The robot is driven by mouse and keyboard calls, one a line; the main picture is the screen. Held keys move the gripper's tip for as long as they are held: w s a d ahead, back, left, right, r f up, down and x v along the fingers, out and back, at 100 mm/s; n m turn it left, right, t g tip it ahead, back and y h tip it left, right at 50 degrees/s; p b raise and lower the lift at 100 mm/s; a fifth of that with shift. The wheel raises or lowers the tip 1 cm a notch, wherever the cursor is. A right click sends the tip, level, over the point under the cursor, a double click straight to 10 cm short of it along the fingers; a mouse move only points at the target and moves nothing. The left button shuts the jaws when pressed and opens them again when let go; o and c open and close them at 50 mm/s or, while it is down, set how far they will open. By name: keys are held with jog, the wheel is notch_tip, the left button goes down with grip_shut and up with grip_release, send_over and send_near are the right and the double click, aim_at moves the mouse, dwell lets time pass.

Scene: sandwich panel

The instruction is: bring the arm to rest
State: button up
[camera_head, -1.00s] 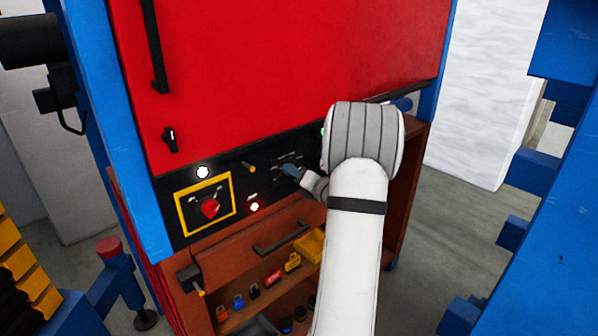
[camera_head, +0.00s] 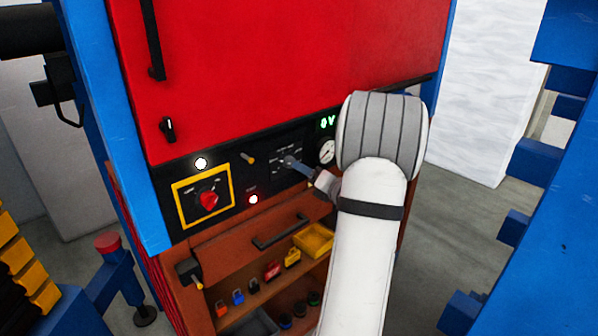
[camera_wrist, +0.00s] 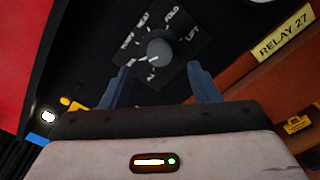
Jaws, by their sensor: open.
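My white arm (camera_head: 368,220) reaches up to the black control strip (camera_head: 240,172) under the red panel door. My gripper (camera_wrist: 160,72) is open, with its two blue fingers apart and nothing between them in the wrist view. A round grey selector knob (camera_wrist: 160,52) with a white pointer mark lies just beyond the fingertips, roughly centred between them. In the head view my gripper (camera_head: 298,165) appears side-on by the knob (camera_head: 288,160). Whether a fingertip touches the knob cannot be told.
A red rotary switch (camera_head: 208,200) on a yellow plate sits left. A round gauge (camera_head: 326,151) is close to my arm. Below, an open brown cabinet (camera_head: 225,245) holds several padlocks and a yellow bin (camera_head: 313,240). Blue posts stand at both sides.

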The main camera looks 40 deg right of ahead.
jog(key=shift+s+d, duration=0.1)
jog(key=shift+s, duration=1.1)
jog(key=a+r+n+g+y, duration=0.1)
jog(key=a+n+g+y, duration=0.55)
jog(key=a+n, duration=0.9)
jog(key=s+a+f+n+g+b, duration=0.1)
jog(key=s+a+n+g, duration=0.25)
jog(key=a, duration=0.55)
jog(key=s+a+f+n+g, duration=0.1)
jog(key=s+a+n+g, duration=0.3)
jog(key=a, duration=0.5)
jog(key=s+a+f+n+h+b, duration=0.1)
jog(key=s+n+h, duration=0.6)
jog(key=s+n, duration=0.6)
jog(key=n, duration=0.8)
jog(key=shift+a+g+h, duration=0.15)
jog(key=shift+g+h, duration=0.15)
jog(key=shift+h, duration=0.05)
